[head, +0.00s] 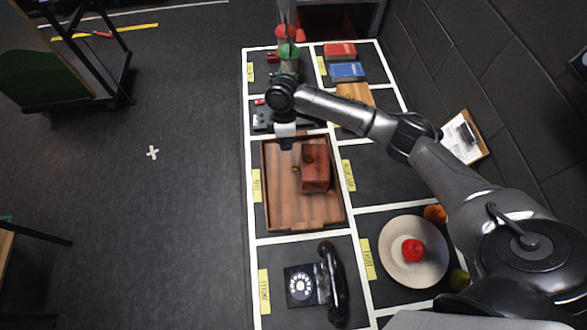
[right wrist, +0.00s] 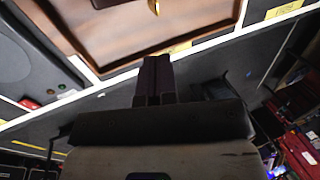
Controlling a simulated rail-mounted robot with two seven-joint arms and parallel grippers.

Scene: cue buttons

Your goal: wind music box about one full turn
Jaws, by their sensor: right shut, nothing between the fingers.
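The music box (head: 315,168) is a small reddish-brown wooden box standing in a wooden tray (head: 290,221). A small knob or crank (head: 296,169) shows at its left side. My right gripper (head: 286,144) points down near the far edge of the tray, up and to the left of the box in the head view, apart from it. In the right wrist view its dark fingers (right wrist: 155,72) are shut with nothing between them. A brass-coloured piece (right wrist: 154,7), likely the crank, shows beyond the fingertips at the top edge. My left gripper is not in view.
The table has white-bordered compartments. A black telephone (head: 303,284) is in front of the tray, and a plate (head: 401,262) with a red apple (head: 413,250) is at the front right. Open floor lies left.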

